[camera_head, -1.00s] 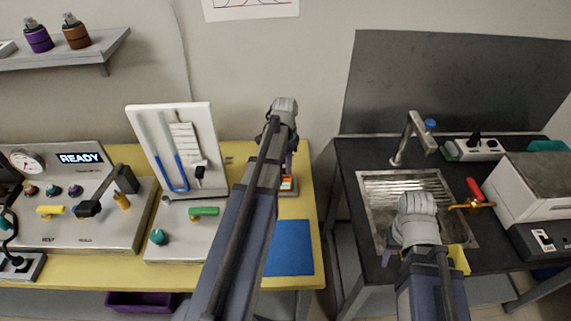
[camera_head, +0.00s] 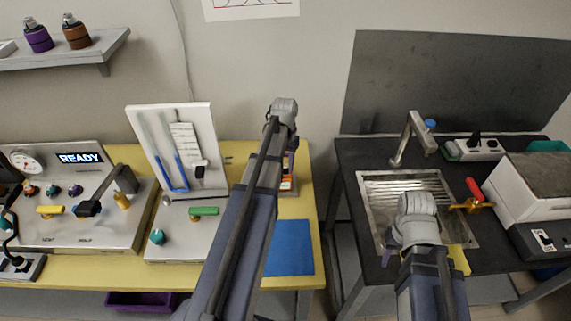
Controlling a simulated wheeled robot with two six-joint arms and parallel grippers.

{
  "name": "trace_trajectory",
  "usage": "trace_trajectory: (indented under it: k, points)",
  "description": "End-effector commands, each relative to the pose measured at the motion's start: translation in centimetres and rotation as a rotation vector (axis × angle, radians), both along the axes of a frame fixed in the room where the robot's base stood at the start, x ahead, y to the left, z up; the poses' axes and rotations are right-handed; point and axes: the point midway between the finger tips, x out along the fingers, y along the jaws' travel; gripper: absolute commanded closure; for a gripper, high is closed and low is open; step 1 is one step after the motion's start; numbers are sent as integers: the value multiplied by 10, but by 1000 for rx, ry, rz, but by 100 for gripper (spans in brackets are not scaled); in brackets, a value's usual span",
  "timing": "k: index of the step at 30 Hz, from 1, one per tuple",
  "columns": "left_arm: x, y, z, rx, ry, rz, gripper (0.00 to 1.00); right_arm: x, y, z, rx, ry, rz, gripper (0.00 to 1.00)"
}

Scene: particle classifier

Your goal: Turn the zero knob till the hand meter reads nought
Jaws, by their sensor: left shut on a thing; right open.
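The hand meter (camera_head: 288,185), a small orange and white device, stands on the yellow bench right of the manometer board. My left arm reaches over the bench, and my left gripper (camera_head: 289,163) points down at the meter's top end. It is shut on what appears to be the zero knob, which the wrist and fingers hide. The meter's reading is too small to make out. My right gripper (camera_head: 392,256) is open over the sink, mostly hidden behind its own wrist.
A blue mat (camera_head: 289,248) lies in front of the meter. The manometer board (camera_head: 208,125) with its green-handled valve (camera_head: 204,211) stands to the left. A gap separates the yellow bench from the dark sink counter (camera_head: 355,160). The sink (camera_head: 400,181) has a tap (camera_head: 409,135).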

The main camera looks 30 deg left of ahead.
Motion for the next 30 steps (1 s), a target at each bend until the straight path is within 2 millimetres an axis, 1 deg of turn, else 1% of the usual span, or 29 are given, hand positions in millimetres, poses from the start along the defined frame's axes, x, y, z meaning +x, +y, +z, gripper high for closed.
trace_trajectory:
  k: [6, 15, 22, 30]
  points:
    - [0, 0, 0, 0, 0, 181, 100, 0, 0, 0, 0, 0, 0, 50]
    - [0, 0, 0, 0, 0, 362, 100, 0, 0, 0, 0, 0, 0, 50]
    - [0, 0, 0, 0, 0, 434, 100, 0, 0, 0, 0, 0, 0, 50]
    - [0, 0, 0, 0, 0, 458, 100, 0, 0, 0, 0, 0, 0, 50]
